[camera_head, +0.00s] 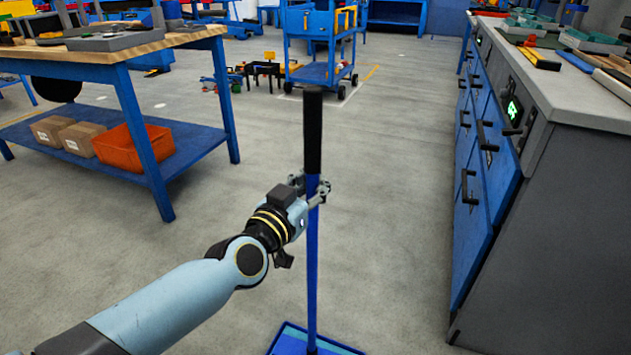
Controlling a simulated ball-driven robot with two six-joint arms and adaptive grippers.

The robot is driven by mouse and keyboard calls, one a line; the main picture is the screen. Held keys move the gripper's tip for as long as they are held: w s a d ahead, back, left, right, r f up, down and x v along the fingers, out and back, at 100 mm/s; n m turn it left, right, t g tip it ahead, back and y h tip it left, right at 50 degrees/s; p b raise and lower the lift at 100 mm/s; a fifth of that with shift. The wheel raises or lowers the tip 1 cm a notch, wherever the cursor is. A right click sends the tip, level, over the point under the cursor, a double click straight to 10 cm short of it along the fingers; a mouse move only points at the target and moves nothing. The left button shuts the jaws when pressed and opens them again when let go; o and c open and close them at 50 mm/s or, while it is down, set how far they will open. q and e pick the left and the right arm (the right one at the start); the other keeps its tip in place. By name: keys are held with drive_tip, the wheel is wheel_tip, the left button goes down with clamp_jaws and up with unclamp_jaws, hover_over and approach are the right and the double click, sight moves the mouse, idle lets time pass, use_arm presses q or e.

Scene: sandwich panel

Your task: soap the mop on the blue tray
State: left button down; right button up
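The mop's upright handle (312,245) has a blue shaft and a black grip at the top. It stands nearly vertical in the middle of the view. The blue tray (283,340) is at the bottom edge, partly cut off, and the shaft's lower end comes down to it. The mop's head is not clearly visible. My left gripper (318,190) is at the shaft just below the black grip, with its fingers around it, and appears shut on it. My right gripper is not in view.
A blue workbench (127,90) with an orange bin (133,147) and boxes on its lower shelf stands at the left. A grey-topped cabinet (575,90) with blue drawers stands at the right. A blue cart (320,70) is at the back. The floor between is clear.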

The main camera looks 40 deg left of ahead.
sight(307, 146)
use_arm(q)
drive_tip(key=shift+f+b, duration=0.3)
drive_tip(key=shift+f, duration=0.1)
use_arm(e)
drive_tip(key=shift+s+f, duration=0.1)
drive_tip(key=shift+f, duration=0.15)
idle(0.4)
use_arm(q)
drive_tip(key=shift+r, duration=0.25)
wheel_tip(307, 146, up, 3)
drive_tip(key=p, duration=0.4)
drive_tip(key=shift+r, duration=0.2)
wheel_tip(307, 146, up, 6)
drive_tip(key=p, duration=0.5)
drive_tip(key=shift+f+p, duration=0.25)
drive_tip(key=shift+p, duration=0.15)
drive_tip(key=shift+f, duration=0.1)
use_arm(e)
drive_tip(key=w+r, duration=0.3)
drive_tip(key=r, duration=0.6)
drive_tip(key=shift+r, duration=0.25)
